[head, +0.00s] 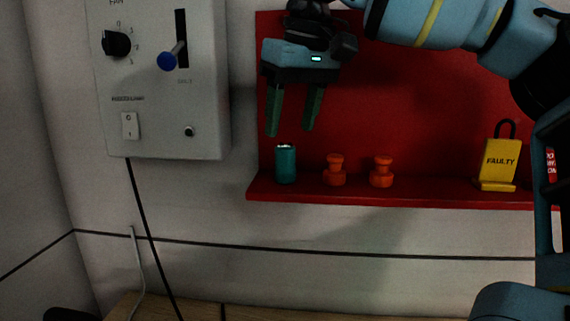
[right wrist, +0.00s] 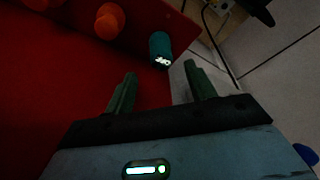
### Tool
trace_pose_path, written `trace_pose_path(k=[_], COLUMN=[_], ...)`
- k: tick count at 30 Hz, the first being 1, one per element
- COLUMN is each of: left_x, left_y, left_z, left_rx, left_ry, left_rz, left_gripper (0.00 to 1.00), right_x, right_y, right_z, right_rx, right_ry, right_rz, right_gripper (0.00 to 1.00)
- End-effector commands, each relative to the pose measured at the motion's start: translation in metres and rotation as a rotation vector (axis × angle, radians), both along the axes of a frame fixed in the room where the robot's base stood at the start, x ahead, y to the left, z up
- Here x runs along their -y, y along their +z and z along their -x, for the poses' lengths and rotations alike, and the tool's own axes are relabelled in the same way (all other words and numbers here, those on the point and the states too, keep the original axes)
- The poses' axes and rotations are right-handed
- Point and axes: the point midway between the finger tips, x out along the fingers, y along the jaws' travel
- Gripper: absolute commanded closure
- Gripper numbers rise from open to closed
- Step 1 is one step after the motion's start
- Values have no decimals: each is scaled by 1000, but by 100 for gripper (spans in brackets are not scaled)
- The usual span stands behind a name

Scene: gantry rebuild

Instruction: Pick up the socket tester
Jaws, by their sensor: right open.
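The teal cylinder (head: 286,164), which looks like the socket tester, stands upright on the red shelf (head: 400,197) near its left end. In the right wrist view the teal cylinder (right wrist: 161,48) shows ahead of the fingertips, with a pale marking on its end. My right gripper (head: 291,132) is open and empty, its fingers pointing down just above the cylinder, apart from it. It also shows in the right wrist view (right wrist: 160,70). My left gripper is not in view.
Two orange knob-shaped pieces (head: 335,170) (head: 381,171) stand right of the cylinder. A yellow FAULTY padlock (head: 499,164) stands farther right. A grey control box (head: 165,80) with a blue-knobbed lever hangs left of the red panel (head: 430,110). A black cable (head: 142,215) hangs below it.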

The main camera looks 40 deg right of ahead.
Motion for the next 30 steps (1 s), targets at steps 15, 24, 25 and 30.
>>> trace_pose_path(k=[15, 24, 25, 30], left_x=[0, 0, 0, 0], left_y=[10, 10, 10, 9], left_z=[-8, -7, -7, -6], left_rx=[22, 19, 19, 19], left_ry=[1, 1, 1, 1], left_rz=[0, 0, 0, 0], left_gripper=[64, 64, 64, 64], right_x=[-1, -1, -1, -1], right_y=[-47, -51, -51, -50], right_z=[-9, -11, -11, -11], right_rx=[2, 1, 1, 1], right_ry=[-1, -1, -1, -1], right_rz=[-1, -1, -1, 0], right_gripper=[45, 47, 51, 74])
